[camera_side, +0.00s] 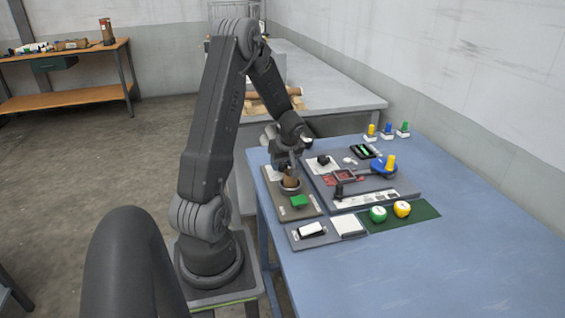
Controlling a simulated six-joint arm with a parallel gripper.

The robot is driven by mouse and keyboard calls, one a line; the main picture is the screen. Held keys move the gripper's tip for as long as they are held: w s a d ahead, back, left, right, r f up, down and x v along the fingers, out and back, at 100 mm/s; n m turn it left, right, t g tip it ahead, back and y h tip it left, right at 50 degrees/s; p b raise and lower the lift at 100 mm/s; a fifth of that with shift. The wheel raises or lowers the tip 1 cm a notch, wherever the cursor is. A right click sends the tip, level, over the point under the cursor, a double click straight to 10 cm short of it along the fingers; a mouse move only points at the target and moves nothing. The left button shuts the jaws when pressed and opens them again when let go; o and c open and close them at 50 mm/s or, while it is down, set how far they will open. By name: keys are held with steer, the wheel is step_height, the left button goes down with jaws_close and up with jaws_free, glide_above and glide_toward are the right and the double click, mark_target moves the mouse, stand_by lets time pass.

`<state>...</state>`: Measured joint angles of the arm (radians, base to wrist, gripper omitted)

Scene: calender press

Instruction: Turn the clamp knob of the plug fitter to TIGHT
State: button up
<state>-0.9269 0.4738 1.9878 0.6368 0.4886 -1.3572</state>
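My gripper (289,166) points down over the left part of the blue table, right above a brown round piece (290,181) that sits in a grey ring. A larger grey board (400,197) to the right holds a black knob-like part (323,160) and a black upright handle (339,191). No TIGHT marking is readable, and I cannot tell which part is the clamp knob.
The board also carries a blue part with a yellow knob (389,163). A grey tray (325,238) lies in front. The table's right front is clear.

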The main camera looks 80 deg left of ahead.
steer(key=o, duration=0.4)
steer(key=v, duration=1.4)
steer(key=shift+a, duration=0.1)
steer(key=shift+f, duration=0.1)
steer(key=n+h, duration=0.5)
steer(key=n, duration=0.5)
glide_above(283, 164)
steer(key=shift+t, duration=0.4)
step_height(283, 164, down, 13)
steer(key=shift+a+r, duration=0.1)
